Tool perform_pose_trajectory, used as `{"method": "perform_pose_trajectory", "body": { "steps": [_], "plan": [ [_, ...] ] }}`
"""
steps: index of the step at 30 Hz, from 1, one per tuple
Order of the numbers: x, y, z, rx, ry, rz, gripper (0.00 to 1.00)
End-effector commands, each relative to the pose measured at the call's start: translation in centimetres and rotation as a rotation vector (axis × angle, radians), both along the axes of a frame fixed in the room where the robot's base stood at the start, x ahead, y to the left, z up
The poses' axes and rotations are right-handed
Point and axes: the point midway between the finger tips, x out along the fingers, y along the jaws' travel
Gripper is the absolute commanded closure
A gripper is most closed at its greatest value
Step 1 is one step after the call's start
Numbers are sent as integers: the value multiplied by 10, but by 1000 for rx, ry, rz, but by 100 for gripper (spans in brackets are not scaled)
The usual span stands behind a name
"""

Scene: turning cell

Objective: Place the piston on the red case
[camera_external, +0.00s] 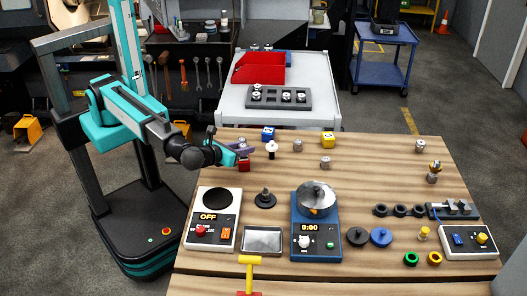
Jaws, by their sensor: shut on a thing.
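My gripper (241,150) is in the middle of the view, at the far left part of the wooden table, with teal parts at its end. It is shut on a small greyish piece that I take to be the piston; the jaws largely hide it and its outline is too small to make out. The small red case (244,166) stands on the table just below the gripper, its top partly hidden. I cannot tell whether the held piece touches the case.
A dark-topped white part (271,149) stands just right of the gripper. Blue (268,134) and yellow (328,141) blocks and a grey cylinder (325,162) are near the back edge. A hotplate (212,219) and a blue scale (316,226) stand in front.

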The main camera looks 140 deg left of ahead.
Motion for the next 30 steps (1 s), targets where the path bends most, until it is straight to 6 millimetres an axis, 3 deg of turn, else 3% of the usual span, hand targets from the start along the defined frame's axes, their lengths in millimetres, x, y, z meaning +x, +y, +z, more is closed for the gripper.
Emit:
{"method": "perform_pose_trajectory", "body": {
  "steps": [6, 21, 22, 24, 30],
  "plan": [
    [0, 0, -14, 0, 0, -1, 97],
    [0, 0, -19, 0, -1, -1, 97],
    [0, 0, -19, 0, -1, -1, 68],
    [0, 0, -19, 0, -1, -1, 56],
    [0, 0, -19, 0, -1, -1, 54]
  ]
}}
